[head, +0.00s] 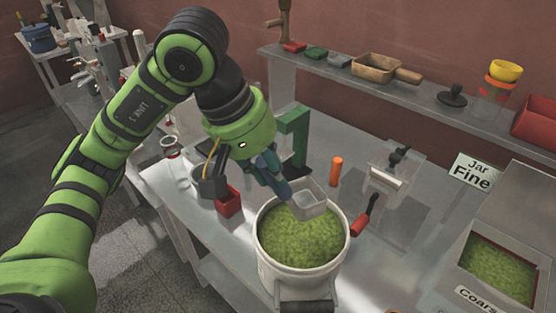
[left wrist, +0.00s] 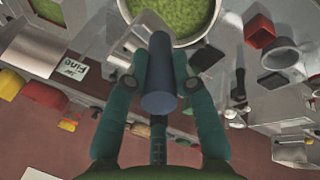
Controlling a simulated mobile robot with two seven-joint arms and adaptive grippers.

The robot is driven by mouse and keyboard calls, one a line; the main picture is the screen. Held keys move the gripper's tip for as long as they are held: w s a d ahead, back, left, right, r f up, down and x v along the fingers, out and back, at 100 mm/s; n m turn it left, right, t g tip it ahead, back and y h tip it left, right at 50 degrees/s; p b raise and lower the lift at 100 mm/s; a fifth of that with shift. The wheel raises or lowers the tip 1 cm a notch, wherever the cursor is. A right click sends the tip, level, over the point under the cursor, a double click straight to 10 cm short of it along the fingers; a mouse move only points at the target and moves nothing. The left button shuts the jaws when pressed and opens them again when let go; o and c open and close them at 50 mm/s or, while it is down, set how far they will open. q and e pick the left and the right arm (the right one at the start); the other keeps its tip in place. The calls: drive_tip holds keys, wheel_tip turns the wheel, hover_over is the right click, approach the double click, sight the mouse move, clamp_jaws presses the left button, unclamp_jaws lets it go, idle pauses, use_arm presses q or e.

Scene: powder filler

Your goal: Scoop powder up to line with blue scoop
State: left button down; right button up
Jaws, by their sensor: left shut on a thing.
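The blue scoop has a blue handle (head: 284,190) and a pale, see-through square cup (head: 310,203). My left gripper (head: 268,172) is shut on the handle, and the cup hangs tilted over a white bucket (head: 262,243) of green powder (head: 300,238). I see no green heap in the cup; whether its lower edge touches the powder is unclear. In the left wrist view the blue handle (left wrist: 160,75) lies between the fingers of my left gripper (left wrist: 158,72), and the bucket (left wrist: 124,10) shows at the top edge. My right gripper is not in view.
A red box (head: 228,202) and a green stand (head: 294,138) are close to the gripper.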

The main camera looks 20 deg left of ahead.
use_arm(q)
drive_tip(key=shift+s+a+f+b, duration=0.15)
drive_tip(key=shift+f+b, duration=0.2)
drive_tip(key=shift+f, duration=0.2)
drive_tip(key=shift+s+d+f+b, duration=0.15)
drive_tip(key=shift+f+b, duration=0.2)
drive_tip(key=shift+f, duration=0.2)
wheel_tip(320, 180, down, 9)
drive_tip(key=b, duration=0.7)
drive_tip(key=shift+w+r+b, duration=0.15)
drive_tip(key=shift+w+b, duration=0.05)
drive_tip(key=shift+b, duration=0.2)
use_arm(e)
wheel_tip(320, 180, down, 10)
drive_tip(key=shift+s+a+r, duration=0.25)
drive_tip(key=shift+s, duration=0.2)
use_arm(q)
drive_tip(key=shift+r, duration=0.1)
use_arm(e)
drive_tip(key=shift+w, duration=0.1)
use_arm(q)
wheel_tip(320, 180, up, 9)
drive_tip(key=p, duration=0.6)
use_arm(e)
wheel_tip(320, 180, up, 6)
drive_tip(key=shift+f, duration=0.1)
use_arm(q)
drive_tip(key=shift+a, duration=0.1)
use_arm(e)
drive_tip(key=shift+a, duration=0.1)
